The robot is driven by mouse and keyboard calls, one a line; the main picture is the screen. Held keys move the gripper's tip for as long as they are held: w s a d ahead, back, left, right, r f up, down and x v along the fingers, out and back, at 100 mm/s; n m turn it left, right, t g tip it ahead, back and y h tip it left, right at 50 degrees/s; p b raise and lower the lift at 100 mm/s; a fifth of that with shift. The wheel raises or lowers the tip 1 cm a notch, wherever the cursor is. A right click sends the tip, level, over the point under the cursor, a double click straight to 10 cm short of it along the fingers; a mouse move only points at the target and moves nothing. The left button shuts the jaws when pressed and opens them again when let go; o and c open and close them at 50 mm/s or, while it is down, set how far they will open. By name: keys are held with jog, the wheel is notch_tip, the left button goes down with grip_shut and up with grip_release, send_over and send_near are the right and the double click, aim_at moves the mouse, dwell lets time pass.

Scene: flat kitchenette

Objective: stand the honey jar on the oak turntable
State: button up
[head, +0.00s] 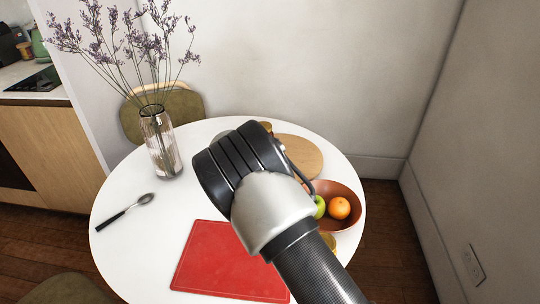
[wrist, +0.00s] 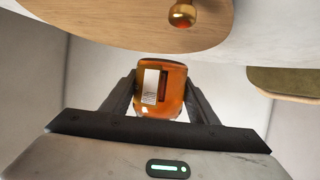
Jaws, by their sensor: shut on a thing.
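The honey jar (wrist: 160,90) is amber with a pale label. It sits between the two fingers of my gripper (wrist: 160,98) in the wrist view, and the fingers press on its sides. The oak turntable (head: 303,157) is a round wooden board on the far right part of the white table, partly hidden behind my gripper in the head view. In the wrist view the turntable (wrist: 110,22) shows along the top, with a visible gap between it and the jar. My arm hides most or all of the jar in the head view.
A small copper-coloured object (wrist: 182,14) shows against the turntable. A brown bowl (head: 350,194) with an apple and an orange stands at the right. A glass vase (head: 160,140), a spoon (head: 128,210) and a red board (head: 222,262) are on the table.

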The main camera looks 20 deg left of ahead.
jog(key=shift+f+b, duration=0.5)
jog(key=shift+f, duration=1.65)
jog(key=shift+w+f, duration=0.1)
jog(key=o, duration=1.6)
jog(key=shift+f, duration=0.15)
